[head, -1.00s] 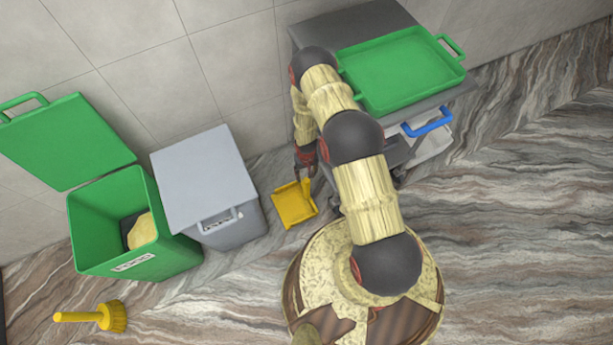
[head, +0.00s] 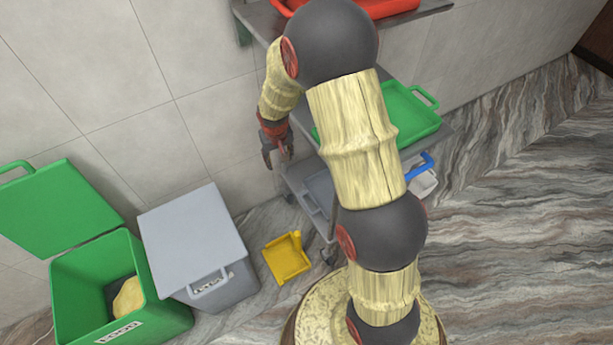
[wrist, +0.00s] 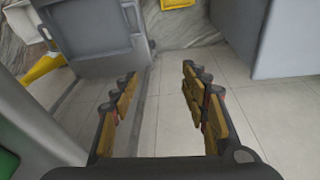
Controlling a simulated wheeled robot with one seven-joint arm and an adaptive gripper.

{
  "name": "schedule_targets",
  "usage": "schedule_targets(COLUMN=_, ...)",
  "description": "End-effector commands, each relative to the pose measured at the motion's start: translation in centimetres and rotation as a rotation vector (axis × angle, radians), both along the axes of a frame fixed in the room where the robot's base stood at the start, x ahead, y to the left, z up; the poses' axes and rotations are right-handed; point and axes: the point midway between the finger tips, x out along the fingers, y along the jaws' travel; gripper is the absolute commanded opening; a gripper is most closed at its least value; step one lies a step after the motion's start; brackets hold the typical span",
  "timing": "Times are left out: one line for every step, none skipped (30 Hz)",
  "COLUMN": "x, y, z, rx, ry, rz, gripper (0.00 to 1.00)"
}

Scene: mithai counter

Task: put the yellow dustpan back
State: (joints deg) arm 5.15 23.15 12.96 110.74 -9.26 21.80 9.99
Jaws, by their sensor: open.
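The yellow dustpan (head: 287,257) lies on the marbled floor in the head view, between the grey lidded bin and the wheeled trolley. Part of a yellow thing, seemingly the dustpan (wrist: 177,3), shows at the top edge of the wrist view. My gripper (head: 278,155) is up by the tiled wall, beside the trolley, higher than the dustpan and apart from it. In the wrist view my gripper (wrist: 158,82) is open, with only wall tiles between its fingers.
The grey bin (head: 195,240) and the open green bin (head: 165,318) stand left of the dustpan. The trolley (head: 305,185) carries a green tray (head: 412,112), with a red tray (head: 395,8) higher up. Floor to the right is clear.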

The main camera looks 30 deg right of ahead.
Motion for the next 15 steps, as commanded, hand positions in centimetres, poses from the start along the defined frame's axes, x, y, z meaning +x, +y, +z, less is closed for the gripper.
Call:
schedule_targets(x=-0.5, y=0.3, z=3.0, rx=-0.002, ry=-0.022, rz=0.004, gripper=0.46)
schedule_targets(x=-0.9, y=0.5, z=4.5, rx=-0.004, ry=-0.028, rz=0.007, gripper=0.46)
schedule_targets(x=-1.5, y=0.7, z=6.4, rx=-0.003, ry=-0.040, rz=0.009, gripper=0.46)
schedule_targets(x=-2.0, y=0.9, z=7.8, rx=-0.004, ry=-0.048, rz=0.011, gripper=0.46)
schedule_targets(x=-2.5, y=1.1, z=9.2, rx=-0.005, ry=-0.056, rz=0.015, gripper=0.46)
schedule_targets(x=-3.4, y=1.3, z=10.9, rx=-0.005, ry=-0.065, rz=0.017, gripper=0.46)
schedule_targets(x=-4.0, y=1.5, z=12.2, rx=-0.005, ry=-0.074, rz=0.020, gripper=0.46)
schedule_targets(x=-4.7, y=1.7, z=13.4, rx=-0.006, ry=-0.082, rz=0.023, gripper=0.46)
schedule_targets(x=-5.6, y=1.9, z=15.0, rx=-0.005, ry=-0.093, rz=0.026, gripper=0.46)
schedule_targets(x=-6.3, y=2.1, z=16.2, rx=-0.004, ry=-0.101, rz=0.029, gripper=0.46)
schedule_targets(x=-7.1, y=2.4, z=17.3, rx=-0.004, ry=-0.108, rz=0.032, gripper=0.46)
schedule_targets(x=-8.2, y=2.6, z=18.8, rx=-0.004, ry=-0.119, rz=0.036, gripper=0.46)
schedule_targets(x=-9.0, y=2.8, z=19.8, rx=-0.003, ry=-0.128, rz=0.040, gripper=0.46)
schedule_targets(x=-9.9, y=3.0, z=20.8, rx=-0.002, ry=-0.136, rz=0.043, gripper=0.46)
schedule_targets(x=-11.1, y=3.3, z=21.9, rx=0.000, ry=-0.145, rz=0.047, gripper=0.46)
